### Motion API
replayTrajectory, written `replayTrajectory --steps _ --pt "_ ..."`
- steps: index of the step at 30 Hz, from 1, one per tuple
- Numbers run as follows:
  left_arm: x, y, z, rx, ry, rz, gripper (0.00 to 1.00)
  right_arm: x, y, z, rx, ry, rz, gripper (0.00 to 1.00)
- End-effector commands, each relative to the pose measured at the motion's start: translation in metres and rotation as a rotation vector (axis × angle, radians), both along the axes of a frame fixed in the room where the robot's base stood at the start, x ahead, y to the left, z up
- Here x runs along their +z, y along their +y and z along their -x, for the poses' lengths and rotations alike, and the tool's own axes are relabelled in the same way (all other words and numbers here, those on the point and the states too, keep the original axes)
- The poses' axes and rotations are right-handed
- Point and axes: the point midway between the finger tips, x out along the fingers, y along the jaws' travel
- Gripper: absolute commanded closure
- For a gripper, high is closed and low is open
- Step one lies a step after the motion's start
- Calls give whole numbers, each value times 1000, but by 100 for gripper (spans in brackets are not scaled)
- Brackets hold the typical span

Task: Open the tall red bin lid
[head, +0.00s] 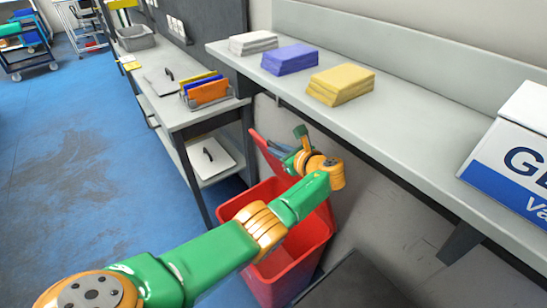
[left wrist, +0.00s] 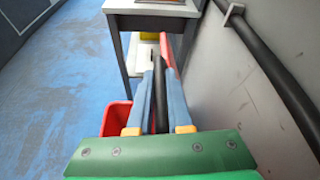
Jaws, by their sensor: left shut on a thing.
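The tall red bin (head: 285,272) stands on the floor below the wall shelf, and its opening shows uncovered. Its red lid (head: 257,145) is tilted up steeply at the bin's far side. My left gripper (head: 279,149) is at the raised lid, shut on it, with my arm reaching over the bin. In the left wrist view, the blue fingers (left wrist: 160,78) lie on both sides of a dark strip, with the lid's red edge (left wrist: 167,50) just beyond their tips. The bin (left wrist: 115,118) shows to the left of the fingers. The exact grip contact is partly hidden. My right gripper is not in view.
A grey wall shelf (head: 390,130) holds white, blue and yellow stacks and a blue-and-white box (head: 510,165). A side table (head: 200,115) with a folder rack (head: 207,92) stands close behind the bin. The blue floor (head: 90,170) at left is open.

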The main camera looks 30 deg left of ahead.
Motion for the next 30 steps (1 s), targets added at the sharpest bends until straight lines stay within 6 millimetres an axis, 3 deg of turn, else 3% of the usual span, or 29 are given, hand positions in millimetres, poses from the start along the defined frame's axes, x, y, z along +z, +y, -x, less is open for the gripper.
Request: replayTrajectory --steps 19,20,22,30 --pt "4 -3 -5 0 1 5 100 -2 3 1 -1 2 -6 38" --pt "4 -2 -5 0 1 5 75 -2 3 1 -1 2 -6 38" --pt "4 -2 -5 0 1 4 56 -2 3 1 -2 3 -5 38" --pt "4 -2 -5 0 0 3 53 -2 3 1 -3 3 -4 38"
